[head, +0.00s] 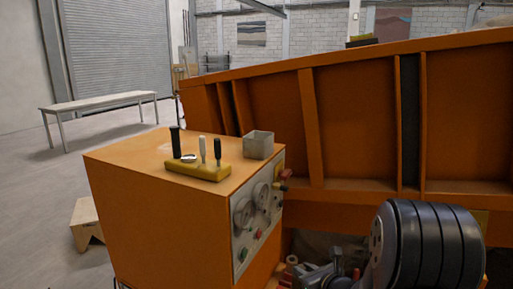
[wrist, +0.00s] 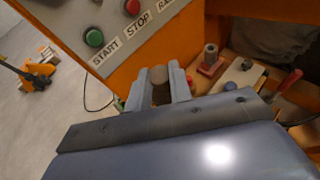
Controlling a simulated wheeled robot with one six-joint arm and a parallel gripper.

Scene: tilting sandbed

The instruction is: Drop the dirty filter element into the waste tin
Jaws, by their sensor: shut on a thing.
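My gripper (wrist: 159,84) is in the middle of the wrist view, its two grey fingers closed on a short, dull grey-brown cylinder. This looks like the dirty filter element (wrist: 158,76); its lower part is shaded between the fingers. In the wrist view the gripper is in front of the orange cabinet, below the panel with the START and STOP buttons. An open, square grey tin (head: 258,145) stands on top of the orange cabinet in the head view, apart from the gripper. It looks like the waste tin, and its inside is mostly hidden.
The orange cabinet (head: 150,215) carries a yellow lever block (head: 198,171) beside the tin, with upright levers. Gauges and knobs stick out from its panel (head: 255,215). The large orange sandbed (head: 360,115) rises behind. A small spool-like part (wrist: 210,57) stands on a red base to the right.

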